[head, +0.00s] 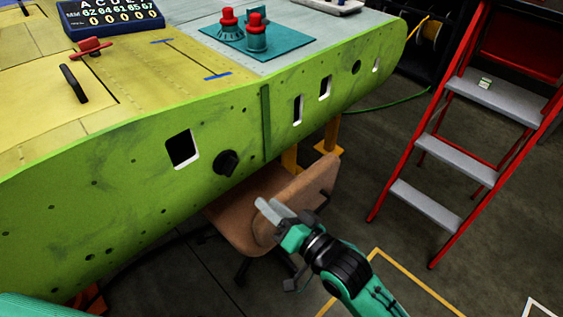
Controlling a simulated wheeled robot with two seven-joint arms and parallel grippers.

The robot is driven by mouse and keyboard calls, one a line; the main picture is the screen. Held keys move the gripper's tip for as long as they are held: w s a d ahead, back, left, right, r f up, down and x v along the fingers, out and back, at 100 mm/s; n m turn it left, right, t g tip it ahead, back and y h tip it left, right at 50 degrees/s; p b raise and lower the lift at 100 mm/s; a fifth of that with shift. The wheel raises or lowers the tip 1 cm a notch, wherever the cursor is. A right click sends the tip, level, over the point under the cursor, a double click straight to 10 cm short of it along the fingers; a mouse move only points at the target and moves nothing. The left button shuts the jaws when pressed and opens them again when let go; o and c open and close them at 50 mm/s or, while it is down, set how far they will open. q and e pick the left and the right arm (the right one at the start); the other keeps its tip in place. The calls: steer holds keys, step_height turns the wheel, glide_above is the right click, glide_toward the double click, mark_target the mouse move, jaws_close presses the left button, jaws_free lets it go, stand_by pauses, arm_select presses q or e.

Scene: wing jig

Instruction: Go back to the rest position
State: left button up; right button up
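My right gripper (268,212) shows at the bottom centre of the head view, on a teal arm that comes in from the lower right. It is in front of the brown chair, apart from the green wing side, and I see nothing held in it. Its fingers are seen edge-on, so whether they are open or shut is unclear. My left gripper is out of view. The wing (90,200) has a green side panel with slots and holes, and a black knob (226,162) sticks out of it.
A brown chair (235,220) stands under the wing's edge. A red stepladder (440,150) stands at right. On the wing are a teal mat (285,52) with red-topped teal pieces (256,36), a red clamp-like part (90,47) and a number board (112,16). Floor between chair and ladder is clear.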

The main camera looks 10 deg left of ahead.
steer(key=shift+w+f, duration=0.1)
